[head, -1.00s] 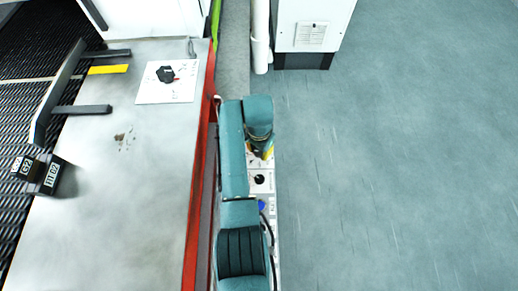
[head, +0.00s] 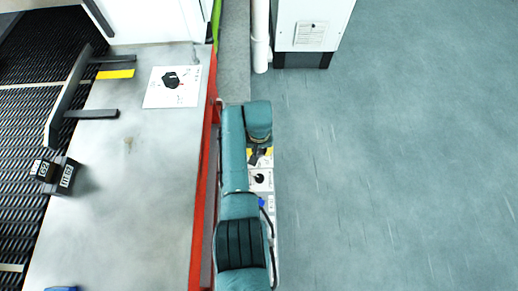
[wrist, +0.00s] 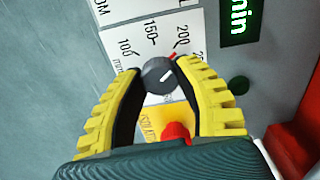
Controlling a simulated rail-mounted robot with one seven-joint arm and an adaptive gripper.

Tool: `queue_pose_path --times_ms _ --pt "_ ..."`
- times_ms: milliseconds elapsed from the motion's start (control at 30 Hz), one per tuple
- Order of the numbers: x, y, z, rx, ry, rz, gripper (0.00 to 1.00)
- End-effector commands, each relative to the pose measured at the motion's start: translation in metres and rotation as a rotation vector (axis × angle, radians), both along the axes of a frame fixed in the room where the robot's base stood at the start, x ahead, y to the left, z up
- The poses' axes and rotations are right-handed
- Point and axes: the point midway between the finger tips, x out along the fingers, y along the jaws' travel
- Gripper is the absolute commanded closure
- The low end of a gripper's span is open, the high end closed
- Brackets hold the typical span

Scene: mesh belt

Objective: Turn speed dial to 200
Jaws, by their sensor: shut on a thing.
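A small red mark stands at the upper right edge of the dial, close to the 200 tick. My gripper (wrist: 160,72) has its yellow ribbed fingers with black pads on both sides of the dial, shut on it. In the head view my gripper (head: 261,156) is small at the end of my arm.
A red knob (wrist: 176,132) on a yellow isolator label sits between my fingers, close to my gripper. A green-lit display (wrist: 240,20) is at the upper right. In the head view, labelled black blocks (head: 56,174) sit at the belt edge; open floor lies right.

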Motion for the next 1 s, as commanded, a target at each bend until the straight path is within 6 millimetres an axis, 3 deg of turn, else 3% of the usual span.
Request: queue_pose_path --times_ms 300,833,867,1000 --pt "-0.0005 0.0001 -0.0010 0.001 0.001 0.124 1.00" --pt "-0.0006 0.0002 -0.0017 0.001 0.001 0.148 1.00" --pt "-0.0006 0.0002 -0.0017 0.001 0.001 0.148 0.62" --pt "-0.0005 0.0002 -0.0013 0.001 0.001 0.147 0.35"
